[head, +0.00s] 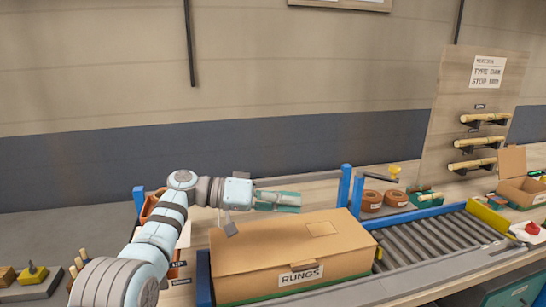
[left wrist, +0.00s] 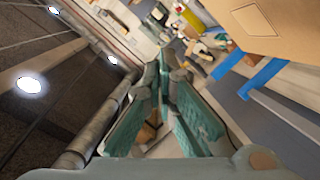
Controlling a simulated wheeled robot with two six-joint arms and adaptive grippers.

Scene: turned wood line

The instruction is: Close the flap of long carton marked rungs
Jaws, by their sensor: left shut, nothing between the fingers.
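The long brown carton marked RUNGS (head: 290,250) stands at the near left end of the roller conveyor. Its top looks flat and covered, with a pale square outline on it, and I see no flap standing up. I cannot tell whether the flap is pressed fully down. My left gripper (head: 288,201) is shut and empty, just beyond and above the carton's far edge; I cannot tell whether it touches the carton. In the left wrist view its teal fingers (left wrist: 161,70) converge, and part of the carton (left wrist: 255,22) shows at upper right. My right gripper is out of view.
The roller conveyor (head: 440,240) with blue rails runs off to the right. Tape rolls (head: 372,200) sit behind it. An open small carton (head: 519,184) stands at far right near a red button (head: 532,229). A pegboard holds wooden dowels (head: 482,117).

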